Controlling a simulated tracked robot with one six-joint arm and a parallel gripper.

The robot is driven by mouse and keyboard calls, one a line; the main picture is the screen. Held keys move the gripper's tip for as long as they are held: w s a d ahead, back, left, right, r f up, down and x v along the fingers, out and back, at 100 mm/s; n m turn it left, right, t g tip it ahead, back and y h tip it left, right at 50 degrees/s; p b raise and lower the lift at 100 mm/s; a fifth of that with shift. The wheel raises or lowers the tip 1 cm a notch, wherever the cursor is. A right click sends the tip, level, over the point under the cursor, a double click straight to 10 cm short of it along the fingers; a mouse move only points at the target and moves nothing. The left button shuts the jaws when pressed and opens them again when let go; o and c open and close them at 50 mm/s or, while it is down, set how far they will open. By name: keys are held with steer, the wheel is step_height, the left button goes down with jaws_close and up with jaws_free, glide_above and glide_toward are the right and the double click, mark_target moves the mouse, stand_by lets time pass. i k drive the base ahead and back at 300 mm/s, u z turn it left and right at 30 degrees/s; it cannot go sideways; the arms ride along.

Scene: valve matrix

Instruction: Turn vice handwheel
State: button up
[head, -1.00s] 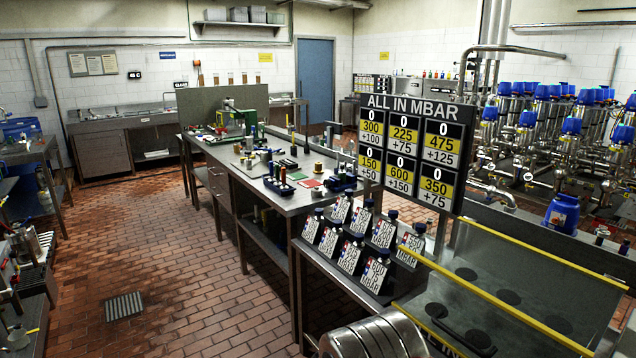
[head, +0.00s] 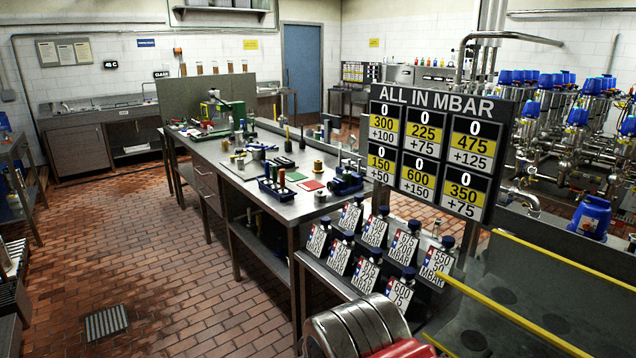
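A small blue and dark device that looks like a vice (head: 346,183) sits on the right front corner of the long steel workbench (head: 305,207). I cannot make out its handwheel at this size. A green machine (head: 230,115) stands farther back on the same bench, near a grey-green upright panel. My gripper is not in view.
A black pressure board (head: 445,150) stands right of the bench, above several label plates (head: 375,232). A ribbed metal cylinder (head: 352,328) with a red part is at the bottom edge. A yellow rail (head: 545,290) crosses the lower right. The tiled floor (head: 165,250) left of the bench is open.

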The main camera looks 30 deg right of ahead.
mark_target(331, 185)
steer(key=z, duration=0.05)
steer(key=i, duration=2.15)
steer(key=u, duration=1.2)
